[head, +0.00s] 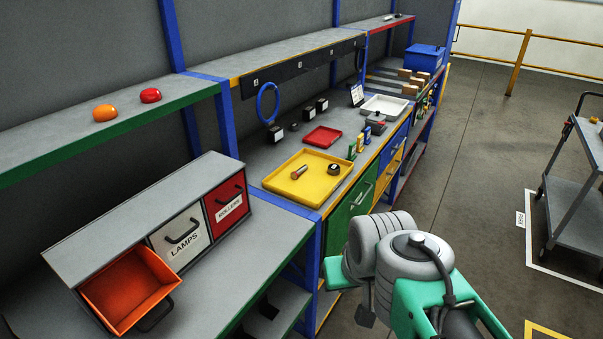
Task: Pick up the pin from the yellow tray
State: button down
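The yellow tray (284,192) lies on the grey bench top, left of my arm and farther away. A small copper-coloured pin (299,172) lies on its side in the tray, left of a small dark object (334,169) like a tape measure. My arm fills the lower right of the head view. A dark piece below its grey joint may be part of my gripper (365,315); my arm hides most of it, so whether it is open or shut does not show. It is well apart from the tray.
A red tray (322,137) and a white tray (385,106) lie behind the yellow one. An open orange drawer (128,287) juts out at lower left. A blue post (313,255) stands by the bench. A trolley (578,190) stands right; floor between is clear.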

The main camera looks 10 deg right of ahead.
aim_at(295, 175)
jog(key=z, duration=1.5)
jog(key=i, duration=2.05)
jog(key=u, duration=3.65)
jog(key=i, duration=0.5)
